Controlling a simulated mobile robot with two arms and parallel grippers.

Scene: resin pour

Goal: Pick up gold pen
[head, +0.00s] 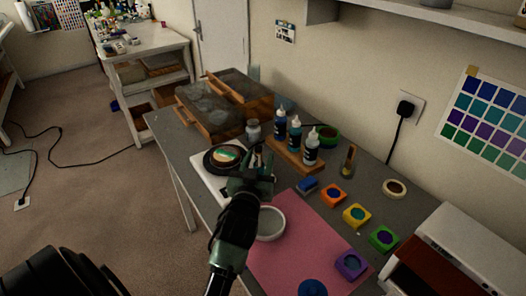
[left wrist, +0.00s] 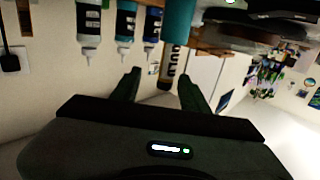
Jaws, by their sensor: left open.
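My left gripper (head: 256,166) is over the near part of the table, beside the round dark dish. Its two fingers are apart in the left wrist view (left wrist: 160,88), with nothing held between them. A slim gold-brown item with dark bands (left wrist: 168,68) shows beyond the gap between the fingers; I cannot tell whether it is the gold pen. In the head view a small upright gold-and-dark item (head: 348,160) stands right of the bottles; it may be the pen, but it is too small to be sure. My right gripper is not in view.
Several nozzle bottles (head: 311,150) stand in a wooden rack, and show upside down in the left wrist view (left wrist: 125,25). A grey jar (head: 253,130), wooden boxes (head: 208,111), a pink mat (head: 285,236), coloured pots (head: 357,216) and a tape roll (head: 394,188) crowd the table.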

